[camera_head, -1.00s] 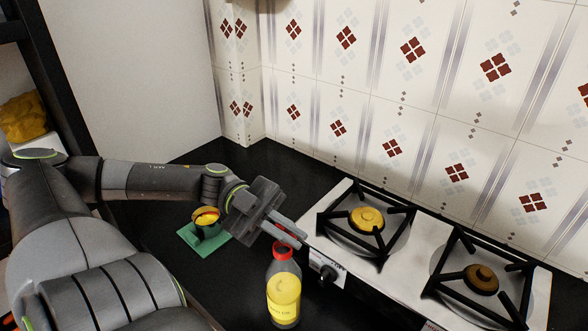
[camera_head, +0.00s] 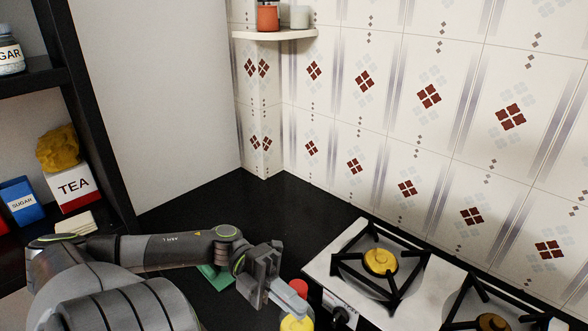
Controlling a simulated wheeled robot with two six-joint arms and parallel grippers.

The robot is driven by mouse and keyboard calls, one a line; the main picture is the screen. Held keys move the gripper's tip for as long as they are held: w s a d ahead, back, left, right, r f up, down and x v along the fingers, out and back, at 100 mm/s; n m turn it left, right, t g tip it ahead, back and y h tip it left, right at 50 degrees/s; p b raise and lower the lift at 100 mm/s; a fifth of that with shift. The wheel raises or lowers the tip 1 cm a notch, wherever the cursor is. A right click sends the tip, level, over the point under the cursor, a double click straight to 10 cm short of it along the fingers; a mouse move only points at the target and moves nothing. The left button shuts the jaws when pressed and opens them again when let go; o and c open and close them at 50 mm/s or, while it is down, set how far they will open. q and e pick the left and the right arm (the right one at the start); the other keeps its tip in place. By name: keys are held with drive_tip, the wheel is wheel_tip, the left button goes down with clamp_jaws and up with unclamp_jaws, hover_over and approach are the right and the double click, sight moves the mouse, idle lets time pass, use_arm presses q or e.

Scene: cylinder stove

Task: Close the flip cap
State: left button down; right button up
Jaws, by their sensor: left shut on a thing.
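The bottle (camera_head: 297,323) holds something yellow and stands on the black counter at the bottom edge of the head view, mostly cut off. Its red cap (camera_head: 299,287) shows just above my gripper's fingers. The fingers hide part of the cap and neck, so I cannot tell how far the cap is open. My left gripper (camera_head: 296,306) comes in from the left and is shut on the bottle around its neck. My right gripper is not in view.
A stove (camera_head: 345,262) with black pot grates stands right of the bottle. A green mat (camera_head: 215,279) lies partly under my left arm. The tiled wall and a corner shelf (camera_head: 275,34) are behind. A dark rack with a tea box (camera_head: 75,187) is at left.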

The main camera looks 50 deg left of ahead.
use_arm(q)
drive_tip(key=shift+s+f+m, duration=0.1)
drive_tip(key=shift+f+m, duration=0.4)
drive_tip(key=shift+m, duration=0.5)
drive_tip(key=c, duration=1.6)
unclamp_jaws()
drive_tip(key=a, duration=0.5)
drive_tip(key=s+a+b, duration=0.1)
drive_tip(key=a, duration=0.5)
drive_tip(key=s+a, duration=0.1)
drive_tip(key=a, duration=0.5)
drive_tip(key=shift+a+b, duration=0.2)
drive_tip(key=shift+b, duration=0.15)
